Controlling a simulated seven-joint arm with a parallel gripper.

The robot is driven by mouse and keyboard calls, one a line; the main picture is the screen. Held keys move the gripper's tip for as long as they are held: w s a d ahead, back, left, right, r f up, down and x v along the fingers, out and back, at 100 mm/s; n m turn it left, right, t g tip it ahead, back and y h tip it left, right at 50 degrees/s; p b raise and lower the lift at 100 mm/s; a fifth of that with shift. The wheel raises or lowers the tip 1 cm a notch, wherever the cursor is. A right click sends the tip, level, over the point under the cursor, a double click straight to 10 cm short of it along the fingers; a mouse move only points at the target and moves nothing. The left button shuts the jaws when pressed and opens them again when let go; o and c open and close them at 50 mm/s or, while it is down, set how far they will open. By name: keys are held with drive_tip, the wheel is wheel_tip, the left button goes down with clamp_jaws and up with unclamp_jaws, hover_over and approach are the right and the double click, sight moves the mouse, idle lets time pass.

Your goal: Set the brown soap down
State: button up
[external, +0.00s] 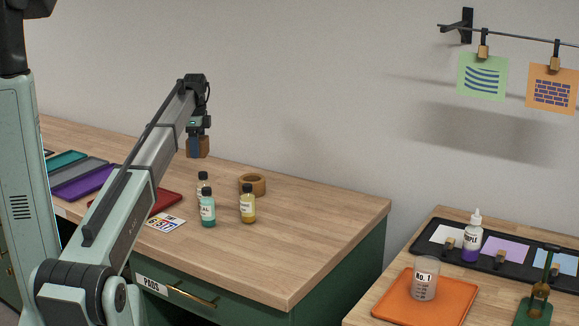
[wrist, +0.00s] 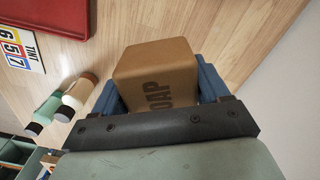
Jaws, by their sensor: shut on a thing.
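The brown soap (wrist: 158,75) is a block with dark lettering ending in "OAP". It sits between the blue fingers of my gripper (wrist: 160,88) in the wrist view, and the gripper is shut on it. In the external view my gripper (external: 196,148) points down and holds the soap (external: 202,148) in the air above the wooden counter (external: 320,205). A clear gap shows between the soap and the counter top. The soap's underside is hidden.
Small bottles, one teal (external: 208,208) and one yellow (external: 248,205), stand near a roll of brown tape (external: 252,184). A number card (external: 166,223) and a red pad (external: 166,201) lie left of them. The counter's right part is clear. A lower bench holds an orange mat (external: 455,305).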

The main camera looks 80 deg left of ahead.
drive_tip(key=m, duration=0.1)
hover_over(195, 177)
drive_tip(key=m, duration=0.4)
drive_tip(key=shift+a+f, duration=0.2)
drive_tip(key=shift+f, duration=4.5)
drive_tip(key=shift+f, duration=0.1)
drive_tip(key=o, duration=1.3)
wheel_tip(195, 177, up, 12)
drive_tip(key=shift+r, duration=0.1)
